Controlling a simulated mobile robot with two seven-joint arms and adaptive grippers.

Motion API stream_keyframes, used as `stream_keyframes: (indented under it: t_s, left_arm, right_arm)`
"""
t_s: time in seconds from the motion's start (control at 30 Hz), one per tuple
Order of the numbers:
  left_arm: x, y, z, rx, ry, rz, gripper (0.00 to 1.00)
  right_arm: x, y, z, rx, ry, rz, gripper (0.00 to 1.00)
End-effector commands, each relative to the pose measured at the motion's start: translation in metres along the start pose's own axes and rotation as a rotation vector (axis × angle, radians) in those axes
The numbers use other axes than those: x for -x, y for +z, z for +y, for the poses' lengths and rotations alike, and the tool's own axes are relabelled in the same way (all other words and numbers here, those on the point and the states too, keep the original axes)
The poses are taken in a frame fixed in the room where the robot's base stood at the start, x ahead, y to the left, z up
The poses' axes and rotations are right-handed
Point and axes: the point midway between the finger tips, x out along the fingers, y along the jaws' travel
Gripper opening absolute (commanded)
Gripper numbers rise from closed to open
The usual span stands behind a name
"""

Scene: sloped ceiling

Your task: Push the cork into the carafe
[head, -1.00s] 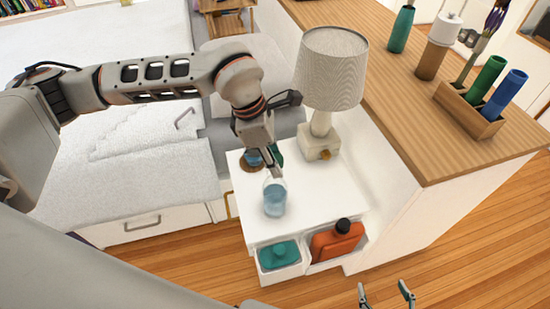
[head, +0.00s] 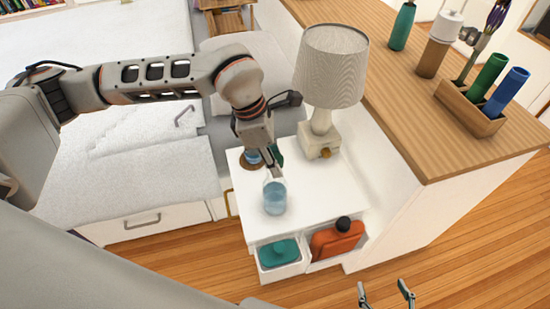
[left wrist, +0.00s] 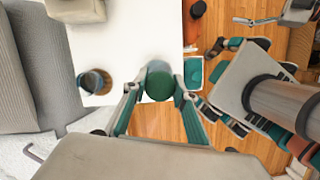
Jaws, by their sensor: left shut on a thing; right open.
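The carafe (head: 275,198), clear with blue liquid, stands upright near the front of the white bedside table. My left gripper (head: 277,172) points down at its mouth. My right gripper (head: 386,294) is open and empty at the bottom edge, away from the table.
A glass (head: 253,157) of blue liquid on a brown coaster stands behind the carafe; it also shows in the left wrist view (left wrist: 93,82). A lamp (head: 320,138) stands at the back right.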

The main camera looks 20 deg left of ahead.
Motion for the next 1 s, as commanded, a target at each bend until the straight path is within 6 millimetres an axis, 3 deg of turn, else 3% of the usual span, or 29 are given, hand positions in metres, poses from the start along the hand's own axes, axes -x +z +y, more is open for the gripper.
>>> stream_keyframes:
  t_s: [1.0]
  left_arm:
    - [-0.0086,-0.0025,0.0,0.0,0.0,0.0,0.18]
  right_arm:
    - [-0.001,0.0038,-0.0012,-0.001,-0.001,-0.004,0.68]
